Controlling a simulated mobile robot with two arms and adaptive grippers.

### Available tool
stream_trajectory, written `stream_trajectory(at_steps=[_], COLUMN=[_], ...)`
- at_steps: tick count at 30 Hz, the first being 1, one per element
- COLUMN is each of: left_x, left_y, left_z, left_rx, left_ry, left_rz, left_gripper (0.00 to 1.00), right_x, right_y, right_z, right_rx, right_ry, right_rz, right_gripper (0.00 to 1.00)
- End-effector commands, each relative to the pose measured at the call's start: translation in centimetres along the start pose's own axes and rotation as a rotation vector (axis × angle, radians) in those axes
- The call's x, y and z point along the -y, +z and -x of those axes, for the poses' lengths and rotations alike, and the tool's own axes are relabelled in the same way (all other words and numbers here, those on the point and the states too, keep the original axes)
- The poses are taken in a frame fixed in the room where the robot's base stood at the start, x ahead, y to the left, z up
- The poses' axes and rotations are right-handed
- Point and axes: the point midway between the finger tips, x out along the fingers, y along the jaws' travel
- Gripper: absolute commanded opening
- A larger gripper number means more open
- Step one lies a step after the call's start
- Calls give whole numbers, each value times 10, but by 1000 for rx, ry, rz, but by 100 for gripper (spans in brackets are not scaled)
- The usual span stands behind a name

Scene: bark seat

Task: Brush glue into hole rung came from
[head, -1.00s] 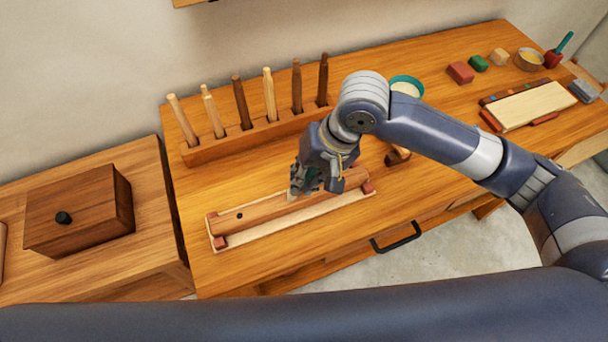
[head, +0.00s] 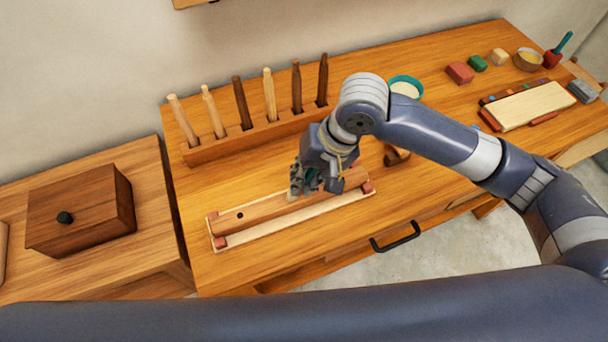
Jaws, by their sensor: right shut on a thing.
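A long wooden rail (head: 262,206) lies in a pale tray (head: 290,220) with small red blocks at its ends, near the front of the bench. One dark round hole (head: 240,215) shows near the rail's left end. My right gripper (head: 301,186) is over the middle of the rail, pointing down. It is shut on a slim thing, likely the glue brush, mostly hidden by the fingers; a pale tip (head: 293,194) shows at the rail. Whether the tip is in a hole cannot be told. A teal-rimmed bowl (head: 407,84) of pale glue stands behind my right arm. My left gripper is out of view.
A rack (head: 240,147) holds several upright light and dark rungs behind the rail. A brown block (head: 396,156) lies right of the gripper, partly hidden. Colored blocks (head: 460,72), a small bowl (head: 528,60) and a pale board (head: 530,106) are at right. A lidded box (head: 85,210) stands at left.

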Motion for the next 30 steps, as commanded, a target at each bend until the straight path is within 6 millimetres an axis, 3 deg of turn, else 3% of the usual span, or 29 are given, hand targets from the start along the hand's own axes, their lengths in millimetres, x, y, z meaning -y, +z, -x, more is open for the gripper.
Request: stream_trajectory(at_steps=[30], left_x=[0], left_y=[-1], left_z=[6], left_rx=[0], left_ry=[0], left_rz=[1], left_gripper=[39], right_x=[-1], right_y=[1], right_z=[-2], right_rx=[4], right_ry=[3], right_rz=[-1], right_gripper=[0])
